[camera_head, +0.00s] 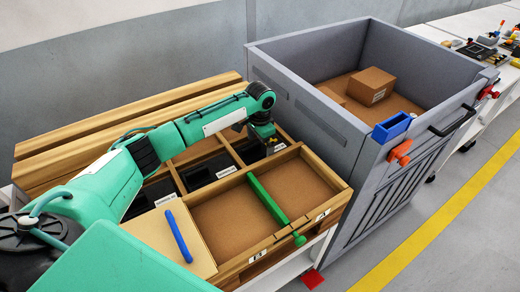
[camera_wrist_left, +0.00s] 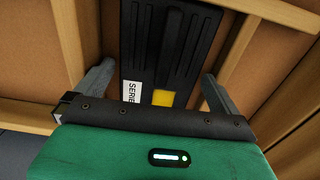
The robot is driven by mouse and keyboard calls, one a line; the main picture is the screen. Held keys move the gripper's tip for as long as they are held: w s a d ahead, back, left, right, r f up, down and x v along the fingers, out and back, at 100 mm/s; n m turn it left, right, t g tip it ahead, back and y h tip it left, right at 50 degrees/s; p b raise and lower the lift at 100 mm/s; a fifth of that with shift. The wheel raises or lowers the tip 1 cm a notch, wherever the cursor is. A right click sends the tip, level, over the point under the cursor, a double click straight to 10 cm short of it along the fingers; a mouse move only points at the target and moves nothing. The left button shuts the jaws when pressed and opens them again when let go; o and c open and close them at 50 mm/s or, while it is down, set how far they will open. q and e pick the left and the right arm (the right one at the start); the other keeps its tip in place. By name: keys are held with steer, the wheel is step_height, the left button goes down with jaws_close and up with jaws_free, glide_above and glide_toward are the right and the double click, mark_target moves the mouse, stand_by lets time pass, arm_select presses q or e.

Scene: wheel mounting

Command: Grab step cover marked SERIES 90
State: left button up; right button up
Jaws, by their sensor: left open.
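In the left wrist view, a black ribbed step cover (camera_wrist_left: 165,45) lies in a wooden compartment. It has a white label reading "SERIE", the rest cut off, and a yellow square. My left gripper (camera_wrist_left: 158,88) is open, with one finger on each side of the cover. No grip on it shows. In the head view my left gripper (camera_head: 262,138) reaches down into the far right compartment of the wooden rack, partly hiding the black part inside. Other black parts with white labels lie in the middle compartment (camera_head: 208,170) and left compartment (camera_head: 152,196). My right gripper is out of view.
Wooden dividers flank the compartment. A grey bin (camera_head: 310,105) with cardboard boxes (camera_head: 370,86) stands close to the right of the gripper.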

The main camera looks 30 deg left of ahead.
arm_select(q)
steer(key=c, duration=0.8)
